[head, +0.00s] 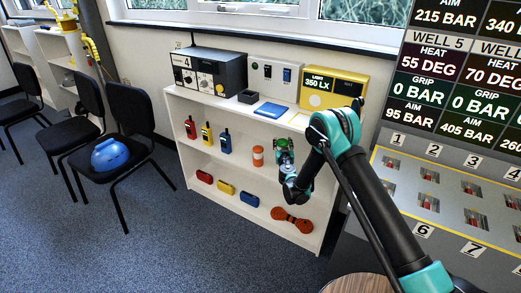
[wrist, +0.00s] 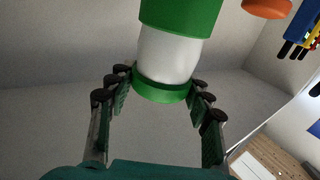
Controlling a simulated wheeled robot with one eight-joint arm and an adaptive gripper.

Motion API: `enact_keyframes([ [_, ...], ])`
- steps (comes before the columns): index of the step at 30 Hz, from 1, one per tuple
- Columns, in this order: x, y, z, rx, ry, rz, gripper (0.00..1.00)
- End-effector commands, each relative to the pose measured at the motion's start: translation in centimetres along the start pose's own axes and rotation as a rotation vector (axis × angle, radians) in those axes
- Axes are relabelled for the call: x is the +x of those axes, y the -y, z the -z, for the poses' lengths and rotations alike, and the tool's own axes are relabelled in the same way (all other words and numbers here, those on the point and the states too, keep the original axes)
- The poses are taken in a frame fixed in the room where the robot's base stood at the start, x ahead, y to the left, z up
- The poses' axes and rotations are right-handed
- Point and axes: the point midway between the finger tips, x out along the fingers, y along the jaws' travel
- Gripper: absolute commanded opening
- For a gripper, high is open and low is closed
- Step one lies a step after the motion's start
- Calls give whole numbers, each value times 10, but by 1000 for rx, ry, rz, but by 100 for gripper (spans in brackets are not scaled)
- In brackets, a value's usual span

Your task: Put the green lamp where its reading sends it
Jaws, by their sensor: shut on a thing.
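The green lamp, a white cylinder with green cap and green base band, is between my fingers in the wrist view (wrist: 170,55). It also shows, small and partly hidden, in the head view (head: 283,144). My gripper (wrist: 160,98) is shut on its lower green band, several dark finger pads on both sides. In the head view my gripper (head: 287,165) is in front of the shelf's middle level; I cannot tell whether the lamp still touches the shelf. A yellow meter (head: 335,90) on the shelf top reads 350 LX.
An orange-and-white lamp (head: 258,156) stands left of the green one. Radios (head: 207,135), small cases (head: 225,187) and orange rope (head: 292,219) share the white shelf (head: 262,219). A dark readings board (head: 460,70) stands right, above a numbered panel (head: 450,195). Chairs (head: 122,140) stand left.

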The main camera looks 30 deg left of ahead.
Motion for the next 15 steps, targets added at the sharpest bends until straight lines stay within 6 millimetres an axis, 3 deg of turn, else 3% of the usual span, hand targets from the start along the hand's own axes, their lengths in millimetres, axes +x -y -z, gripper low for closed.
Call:
enact_keyframes([
  [9, 0, 0, -45, 0, 0, 0, 0],
  [15, 0, 0, -60, 0, 0, 0, 0],
])
